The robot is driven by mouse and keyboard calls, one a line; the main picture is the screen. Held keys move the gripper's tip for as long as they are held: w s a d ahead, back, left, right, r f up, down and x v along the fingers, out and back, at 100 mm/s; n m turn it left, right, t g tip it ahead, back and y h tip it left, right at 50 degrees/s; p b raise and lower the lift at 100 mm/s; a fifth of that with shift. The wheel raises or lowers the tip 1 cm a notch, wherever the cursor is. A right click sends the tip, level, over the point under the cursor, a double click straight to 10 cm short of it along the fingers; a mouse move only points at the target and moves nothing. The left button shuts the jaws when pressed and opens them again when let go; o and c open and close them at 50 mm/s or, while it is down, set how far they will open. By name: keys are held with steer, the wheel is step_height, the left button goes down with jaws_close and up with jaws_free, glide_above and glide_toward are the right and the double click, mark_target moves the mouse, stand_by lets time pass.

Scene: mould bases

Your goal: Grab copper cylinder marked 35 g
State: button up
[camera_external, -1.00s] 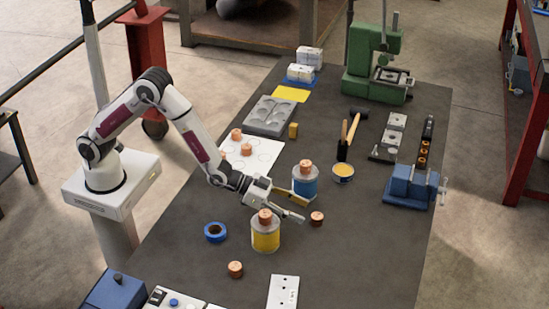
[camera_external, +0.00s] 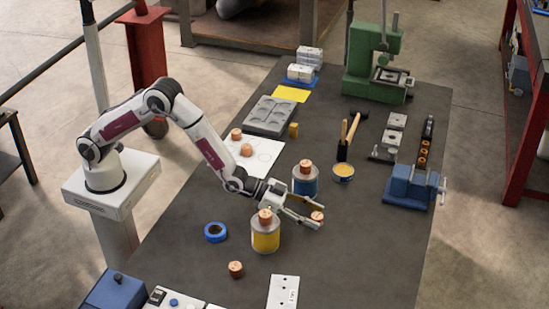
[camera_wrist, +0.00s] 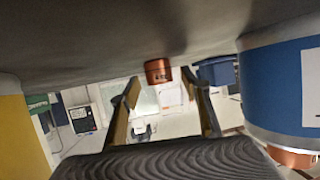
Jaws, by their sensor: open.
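A small copper cylinder (camera_external: 317,216) stands on the dark table, right of the yellow and blue cans. My gripper (camera_external: 320,218) is open and low, with its fingertips to either side of this cylinder in the external view. In the wrist view, the cylinder (camera_wrist: 158,71) appears ahead, between the two open fingers (camera_wrist: 165,88) and apart from them. It bears a small dark marking that I cannot read clearly. Other copper cylinders sit on the yellow can (camera_external: 265,216), on the blue can (camera_external: 305,166), on the front table (camera_external: 236,269) and on the white sheet (camera_external: 247,150).
The yellow can (camera_external: 265,238) and blue can (camera_external: 304,185) stand close on either side of my gripper. A small open tin (camera_external: 343,172) and a blue vise (camera_external: 412,187) stand to the right. Blue tape (camera_external: 215,232) lies left. The table's front right is clear.

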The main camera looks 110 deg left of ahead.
mark_target(313, 215)
stand_by(0.4)
jaws_close()
steer(key=shift+r, duration=0.15)
step_height(313, 215, up, 10)
stand_by(0.8)
stand_by(0.4)
